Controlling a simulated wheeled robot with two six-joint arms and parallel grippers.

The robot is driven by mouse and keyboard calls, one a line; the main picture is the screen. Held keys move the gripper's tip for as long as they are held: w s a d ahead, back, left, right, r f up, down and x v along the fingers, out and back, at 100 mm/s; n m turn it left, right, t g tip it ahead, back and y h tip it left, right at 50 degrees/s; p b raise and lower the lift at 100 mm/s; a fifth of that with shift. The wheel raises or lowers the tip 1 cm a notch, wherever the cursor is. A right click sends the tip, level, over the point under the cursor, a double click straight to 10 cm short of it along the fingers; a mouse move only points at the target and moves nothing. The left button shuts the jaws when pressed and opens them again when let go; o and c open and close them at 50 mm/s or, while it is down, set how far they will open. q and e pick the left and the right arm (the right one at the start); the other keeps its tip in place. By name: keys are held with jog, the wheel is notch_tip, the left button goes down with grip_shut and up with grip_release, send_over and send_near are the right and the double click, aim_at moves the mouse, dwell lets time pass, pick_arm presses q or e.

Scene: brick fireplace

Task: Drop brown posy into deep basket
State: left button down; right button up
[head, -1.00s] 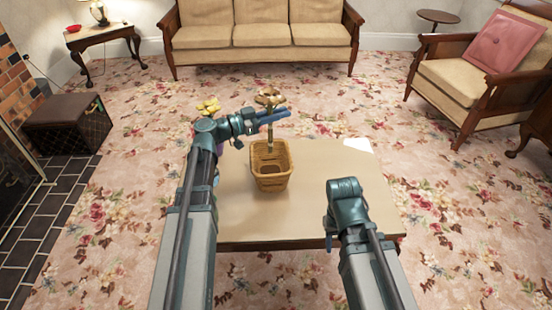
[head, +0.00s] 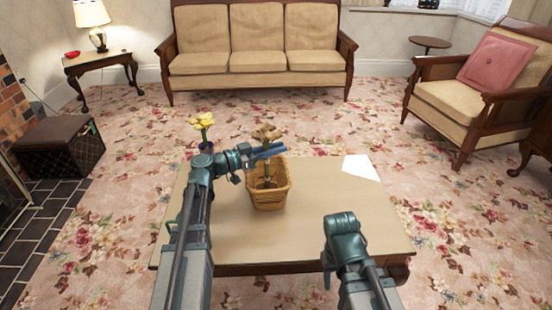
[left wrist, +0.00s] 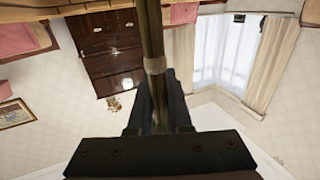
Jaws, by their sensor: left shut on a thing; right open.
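The brown posy (head: 267,133) has a tan-brown flower head on a stem. My left gripper (head: 270,153) is shut on its stem, with the head above the fingers. The posy is upright, and its lower stem shows against the inside of the deep basket (head: 268,198). I cannot tell whether the stem touches the bottom. The wicker basket stands on the table. In the left wrist view the stem (left wrist: 153,45) runs between the fingers. Of my right arm only links show at the lower right; its fingers are hidden.
A yellow flower (head: 202,122) stands left of the basket, its base partly behind my left arm. A white sheet (head: 361,168) lies on the table's (head: 320,195) far right. A sofa (head: 257,62) stands well behind.

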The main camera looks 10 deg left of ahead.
pick_arm(q)
jog(key=shift+f+b, duration=0.3)
jog(key=shift+f, duration=0.5)
pick_arm(e)
jog(key=shift+f, duration=0.8)
pick_arm(q)
jog(key=shift+f+b, duration=0.65)
jog(key=c, duration=0.8)
grip_release()
jog(key=shift+c, duration=0.2)
jog(key=shift+r, duration=0.1)
pick_arm(e)
jog(key=shift+f, duration=0.55)
jog(key=shift+r, duration=0.1)
pick_arm(q)
jog(key=r+p+v, duration=0.1)
jog(key=v, duration=1.1)
pick_arm(e)
jog(key=shift+r, duration=0.5)
